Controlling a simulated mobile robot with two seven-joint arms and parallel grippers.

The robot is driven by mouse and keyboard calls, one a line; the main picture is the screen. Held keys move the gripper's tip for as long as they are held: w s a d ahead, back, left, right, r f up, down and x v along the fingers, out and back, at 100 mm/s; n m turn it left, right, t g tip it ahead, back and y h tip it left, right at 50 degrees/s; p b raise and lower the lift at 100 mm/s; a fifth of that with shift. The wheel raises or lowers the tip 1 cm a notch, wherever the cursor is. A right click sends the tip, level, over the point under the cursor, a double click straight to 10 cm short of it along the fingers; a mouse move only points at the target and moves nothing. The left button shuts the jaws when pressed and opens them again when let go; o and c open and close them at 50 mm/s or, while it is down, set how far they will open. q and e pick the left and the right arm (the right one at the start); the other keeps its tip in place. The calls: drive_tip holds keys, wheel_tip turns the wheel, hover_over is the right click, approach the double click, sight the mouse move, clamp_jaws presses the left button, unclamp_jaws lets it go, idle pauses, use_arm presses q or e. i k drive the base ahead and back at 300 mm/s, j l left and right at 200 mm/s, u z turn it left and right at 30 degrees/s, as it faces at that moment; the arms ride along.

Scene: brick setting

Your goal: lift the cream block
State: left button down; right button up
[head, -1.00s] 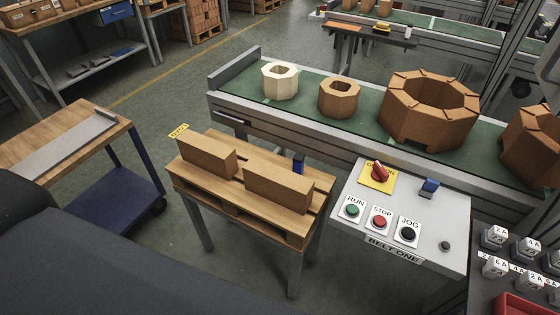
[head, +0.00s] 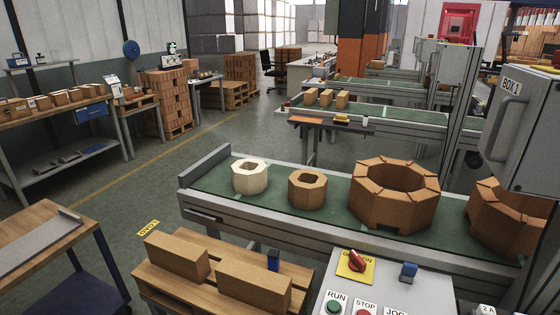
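The cream block (head: 250,176) is a pale, eight-sided ring with a hole in its top.
A large brown ring (head: 395,194) and another brown ring (head: 508,222) stand further right on the belt. In front are a wooden pallet stand with two long bricks (head: 177,255) (head: 253,287) and a control panel with a red switch (head: 357,260). A wooden-topped cart (head: 40,235) stands at left.

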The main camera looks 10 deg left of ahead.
sight(250, 176)
drive_tip(key=j+z, duration=0.15)
drive_tip(key=z, duration=0.35)
drive_tip(key=j+z, duration=0.1)
drive_tip(key=z, duration=0.4)
drive_tip(key=k+j+z, duration=0.1)
drive_tip(key=j+z, duration=0.25)
drive_tip(key=k+j+z, duration=0.2)
drive_tip(key=j+z, duration=0.15)
drive_tip(key=k+j+z, duration=0.15)
drive_tip(key=j, duration=0.3)
drive_tip(key=k+j+z, duration=0.15)
drive_tip(key=k+j, duration=0.45)
drive_tip(key=j, duration=0.15)
drive_tip(key=k+j, duration=0.3)
drive_tip(key=i+j, duration=0.05)
drive_tip(key=j, duration=0.1)
